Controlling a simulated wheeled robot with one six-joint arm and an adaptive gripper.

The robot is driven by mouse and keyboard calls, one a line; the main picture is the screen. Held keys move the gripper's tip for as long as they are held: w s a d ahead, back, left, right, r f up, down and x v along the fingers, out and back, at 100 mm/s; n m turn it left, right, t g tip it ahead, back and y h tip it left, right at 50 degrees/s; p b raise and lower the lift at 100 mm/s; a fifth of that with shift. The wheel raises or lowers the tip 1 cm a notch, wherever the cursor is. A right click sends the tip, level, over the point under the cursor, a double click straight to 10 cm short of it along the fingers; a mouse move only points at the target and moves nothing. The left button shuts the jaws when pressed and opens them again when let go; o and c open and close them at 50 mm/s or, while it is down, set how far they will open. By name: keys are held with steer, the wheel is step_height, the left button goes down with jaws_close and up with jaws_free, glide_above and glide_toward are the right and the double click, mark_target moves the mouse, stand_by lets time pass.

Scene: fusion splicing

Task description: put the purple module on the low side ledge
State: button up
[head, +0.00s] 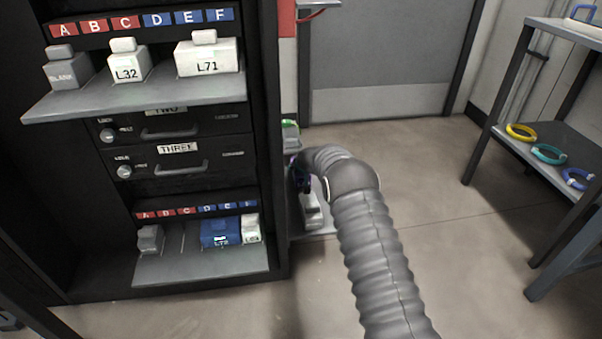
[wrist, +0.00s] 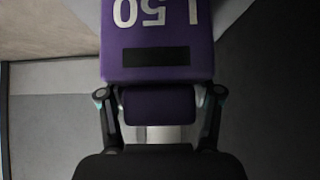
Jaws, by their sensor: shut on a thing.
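The purple module (wrist: 158,30), marked L 50 and upside down in the wrist view, has a dark rectangle on its face. My gripper (wrist: 160,97) is shut on its purple handle, one finger on each side. In the head view my gripper (head: 303,181) is beside the cabinet's right side, and the module is mostly hidden there by the arm. The low side ledge (head: 318,234) juts out at the cabinet's lower right, below my gripper. A pale grey block (head: 312,213) stands on it. I cannot tell whether the purple module touches anything.
The black cabinet (head: 265,120) has an upper shelf (head: 85,108) with several modules and a lower shelf (head: 200,268) with grey, blue and white modules. A green-topped white thing (head: 290,132) sits at the cabinet's side. A rack with coloured rings (head: 548,153) stands right. Open floor lies between.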

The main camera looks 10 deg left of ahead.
steer(key=shift+f, duration=1)
steer(key=shift+f, duration=0.15)
steer(key=o, duration=1.4)
steer(key=shift+o, duration=0.2)
